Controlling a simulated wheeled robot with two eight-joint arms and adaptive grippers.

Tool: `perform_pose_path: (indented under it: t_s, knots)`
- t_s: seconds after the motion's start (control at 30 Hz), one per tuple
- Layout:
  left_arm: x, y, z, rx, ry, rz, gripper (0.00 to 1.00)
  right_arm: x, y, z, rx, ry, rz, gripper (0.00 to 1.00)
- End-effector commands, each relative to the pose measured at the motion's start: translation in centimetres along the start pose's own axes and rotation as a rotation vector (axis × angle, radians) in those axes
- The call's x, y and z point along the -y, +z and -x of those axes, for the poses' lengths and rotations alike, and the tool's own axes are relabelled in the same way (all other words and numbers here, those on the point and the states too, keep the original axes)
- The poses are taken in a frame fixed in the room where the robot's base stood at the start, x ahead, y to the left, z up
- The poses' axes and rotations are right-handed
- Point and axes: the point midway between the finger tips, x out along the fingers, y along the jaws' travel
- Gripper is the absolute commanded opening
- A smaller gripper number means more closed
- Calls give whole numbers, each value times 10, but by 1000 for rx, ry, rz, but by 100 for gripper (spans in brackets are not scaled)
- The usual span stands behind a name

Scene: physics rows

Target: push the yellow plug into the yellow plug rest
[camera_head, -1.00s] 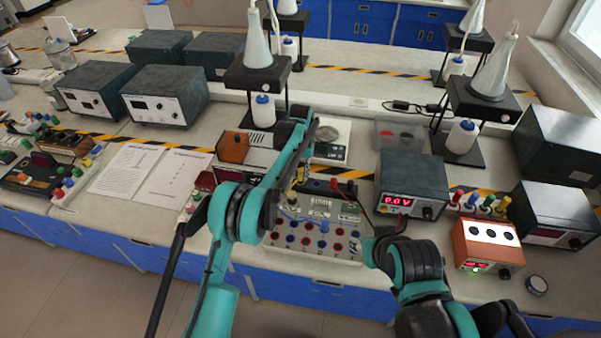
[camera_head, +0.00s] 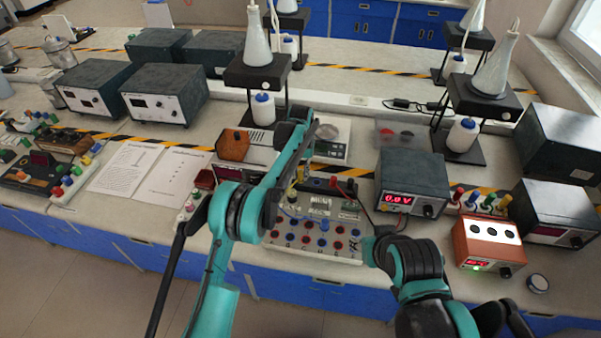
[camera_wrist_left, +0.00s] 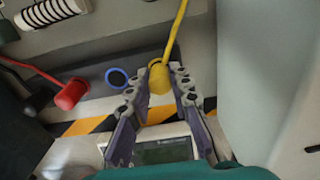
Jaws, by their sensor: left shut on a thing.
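The yellow plug (camera_wrist_left: 160,80), with a yellow cable running up from it, is between the fingers of my left gripper (camera_wrist_left: 163,88) in the left wrist view. The fingers are shut on it, one on each side. The plug is over the dark strip that also bears a blue-ringed socket. I cannot make out the yellow plug rest clearly; the plug and fingers cover that part of the strip. I cannot tell how deep the plug sits. In the head view my left forearm (camera_head: 285,165) hides most of this spot. My right gripper is not visible.
Left of the plug are the blue-ringed socket (camera_wrist_left: 116,77) and a red plug (camera_wrist_left: 70,94) with its cable. A socket board (camera_head: 318,240) is at the bench's front. A meter box (camera_head: 412,180) with a red display stands to the right, and a balance (camera_head: 331,150) behind.

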Motion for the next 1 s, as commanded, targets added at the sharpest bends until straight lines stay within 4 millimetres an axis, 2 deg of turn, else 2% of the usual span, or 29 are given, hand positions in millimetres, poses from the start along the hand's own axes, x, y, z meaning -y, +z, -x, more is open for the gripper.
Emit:
perform_pose_path:
  t_s: [0.23, 0.27, 0.33, 0.37, 0.57, 0.63, 0.67, 1.0]
  knots:
    - [0, 0, -2, 0, 0, 0, 0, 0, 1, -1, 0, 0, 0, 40]
    - [0, 0, -2, 0, 0, 0, 23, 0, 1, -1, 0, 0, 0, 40]
    - [0, 0, -2, 0, 0, 0, 41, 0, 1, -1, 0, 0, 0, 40]
    - [0, 0, -2, 0, 0, 0, 44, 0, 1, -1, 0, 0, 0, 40]
    - [0, 0, -2, 0, 0, 0, 44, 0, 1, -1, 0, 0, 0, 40]
    - [0, 0, -2, 0, 0, 0, 60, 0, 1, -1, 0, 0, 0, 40]
    - [0, 0, -2, 0, 0, 0, 62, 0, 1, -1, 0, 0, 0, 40]
    - [0, 0, -1, 0, 0, 0, 62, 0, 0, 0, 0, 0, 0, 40]
